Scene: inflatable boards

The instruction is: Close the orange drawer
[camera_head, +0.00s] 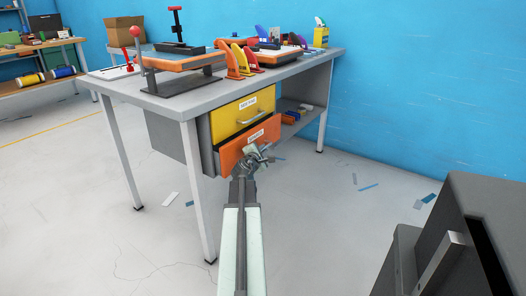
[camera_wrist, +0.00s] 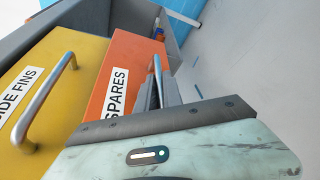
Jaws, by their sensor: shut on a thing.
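The orange drawer (camera_head: 234,153) is the lower one under the grey workbench, and its front stands out a little past the yellow drawer (camera_head: 228,122) above it. In the wrist view its orange front (camera_wrist: 122,66) carries a white label reading SPARES. My gripper (camera_head: 262,154) is at the front of the orange drawer, shut on its metal handle (camera_wrist: 157,72). The fingers are partly hidden by the wrist housing in the wrist view. The yellow drawer (camera_wrist: 50,78) has its own handle, free of my gripper, and looks shut.
The workbench (camera_head: 185,103) holds a press, coloured fins and trays. An open shelf with small boxes (camera_head: 292,115) is right of the drawers. A dark grey cabinet-like object (camera_head: 480,205) stands at the front right. Scraps (camera_head: 368,187) lie on the otherwise clear floor.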

